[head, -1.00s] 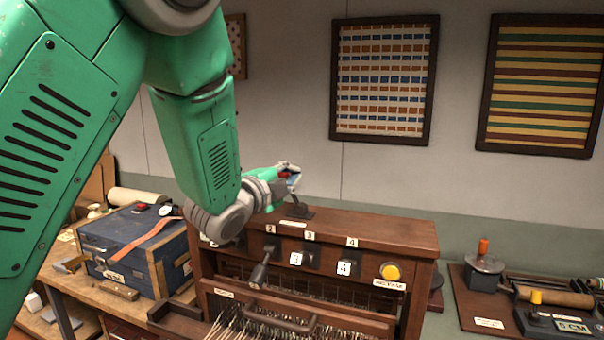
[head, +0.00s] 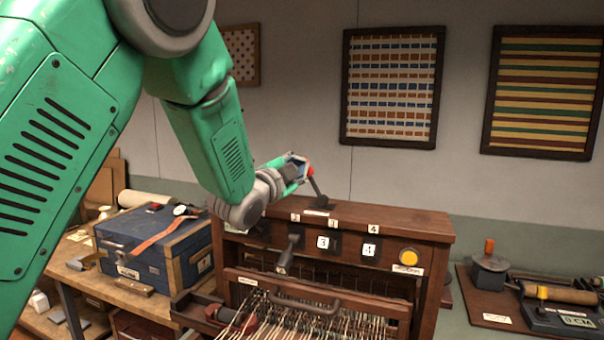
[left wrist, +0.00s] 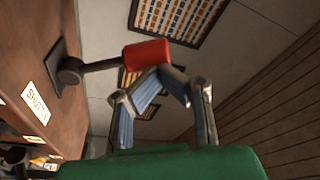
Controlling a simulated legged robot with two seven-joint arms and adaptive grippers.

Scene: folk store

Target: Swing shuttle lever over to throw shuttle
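The shuttle lever is a dark shaft with a red knob (head: 310,171). It stands on a dark base on top of the wooden loom (head: 430,222), its shaft leaning left in the head view. The lever's red knob (left wrist: 147,54) also shows in the left wrist view, beside a "SHUTTLE" label. My left gripper (head: 298,166) is at knob height, just left of the knob. In the left wrist view, its blue-padded fingers (left wrist: 164,74) bend inward and their tips meet. The knob lies next to the tips, not between them. Whether they touch it is unclear. My right gripper is not in view.
The loom front has numbered tags, a yellow button (head: 408,257), a handle bar and hanging threads. A blue case (head: 150,250) stands on the left bench. Tools lie on a board at right. Woven samples (head: 393,85) hang on the wall.

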